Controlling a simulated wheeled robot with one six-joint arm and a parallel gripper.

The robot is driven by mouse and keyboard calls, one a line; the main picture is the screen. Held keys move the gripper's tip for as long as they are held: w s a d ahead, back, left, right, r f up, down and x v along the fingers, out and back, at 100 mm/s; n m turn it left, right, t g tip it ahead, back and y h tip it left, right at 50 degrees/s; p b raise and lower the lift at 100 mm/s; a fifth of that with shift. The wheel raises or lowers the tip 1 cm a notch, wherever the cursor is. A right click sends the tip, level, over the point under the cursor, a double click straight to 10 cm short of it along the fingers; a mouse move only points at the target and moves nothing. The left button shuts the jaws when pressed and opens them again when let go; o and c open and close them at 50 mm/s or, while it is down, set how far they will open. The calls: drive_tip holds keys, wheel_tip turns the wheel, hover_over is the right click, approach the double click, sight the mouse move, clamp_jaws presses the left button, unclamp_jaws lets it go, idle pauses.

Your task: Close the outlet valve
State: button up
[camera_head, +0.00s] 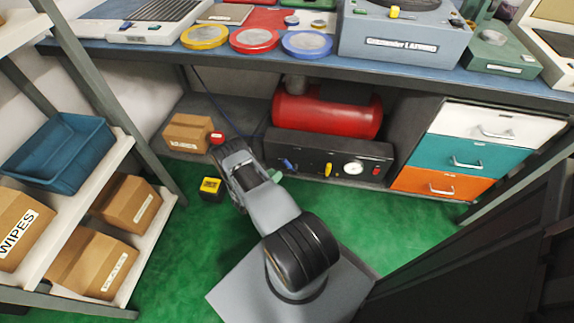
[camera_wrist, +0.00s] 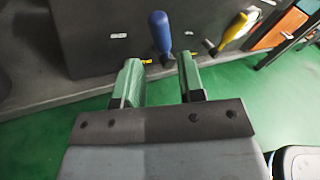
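A red compressor tank (camera_head: 327,112) stands under the bench, with a dark valve panel (camera_head: 314,150) in front of it. The panel carries a blue lever (camera_head: 288,165), a yellow lever (camera_head: 328,170) and a round gauge (camera_head: 353,168). I cannot read which lever is the outlet valve. My gripper (camera_wrist: 161,66) is open and empty, its two green fingers pointing at the panel. In the wrist view the blue lever (camera_wrist: 159,30) stands upright just ahead of the gap between the fingertips; contact cannot be told. The yellow lever (camera_wrist: 238,27) is tilted, to the right of the fingers.
The bench (camera_head: 420,78) overhangs the panel. A cardboard box (camera_head: 188,134) is left of the compressor, and a yellow box (camera_head: 210,189) is on the green floor. A drawer unit (camera_head: 470,150) stands right. Shelves (camera_head: 75,225) with boxes are at left.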

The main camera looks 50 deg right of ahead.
sight(287, 163)
drive_tip(key=d+b, duration=0.1)
drive_tip(key=d, duration=0.7)
drive_tip(key=shift+d, duration=0.1)
drive_tip(key=shift+c, duration=0.5)
clamp_jaws()
